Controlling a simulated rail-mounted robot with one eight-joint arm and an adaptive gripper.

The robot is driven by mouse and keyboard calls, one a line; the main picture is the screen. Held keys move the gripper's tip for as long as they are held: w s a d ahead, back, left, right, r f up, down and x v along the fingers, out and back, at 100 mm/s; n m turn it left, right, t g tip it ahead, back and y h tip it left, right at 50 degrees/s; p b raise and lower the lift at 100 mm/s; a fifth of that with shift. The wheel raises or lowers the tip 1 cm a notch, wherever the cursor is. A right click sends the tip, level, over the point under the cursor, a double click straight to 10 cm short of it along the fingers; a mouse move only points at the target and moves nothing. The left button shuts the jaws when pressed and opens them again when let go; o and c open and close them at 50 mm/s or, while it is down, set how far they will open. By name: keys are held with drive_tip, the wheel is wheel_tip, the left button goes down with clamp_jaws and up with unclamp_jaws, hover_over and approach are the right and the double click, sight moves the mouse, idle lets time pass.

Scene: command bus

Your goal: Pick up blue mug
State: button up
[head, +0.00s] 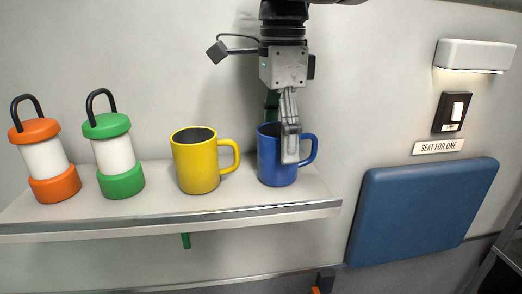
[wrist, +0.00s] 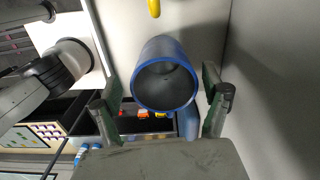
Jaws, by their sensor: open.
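The blue mug (head: 269,170) stands upright on the shelf in the head view, at the right end of the row, with its handle to the right. My gripper (head: 290,158) points down over it, and its near finger covers part of the mug's front and rim. In the wrist view the blue mug (wrist: 166,92) shows its open mouth between the two fingers of my gripper (wrist: 160,105), which stand apart on either side. The mug's handle shows below its mouth, toward the right finger. I cannot tell whether either finger touches the mug.
A yellow mug (head: 197,164) stands just left of the blue mug. A green lantern (head: 121,182) and an orange lantern (head: 57,187) stand farther left on the shelf (head: 240,212). The wall is close behind. A blue seat panel (head: 420,212) is at the right.

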drive_tip(key=f, duration=0.3)
drive_tip(key=shift+w+d+f, duration=0.2)
drive_tip(key=shift+w+d, duration=0.05)
drive_tip(key=shift+d, duration=0.1)
drive_tip(key=shift+f, duration=0.55)
drive_tip(key=shift+c, duration=0.5)
drive_tip(key=c, duration=1.2)
drive_tip(key=shift+r, duration=0.1)
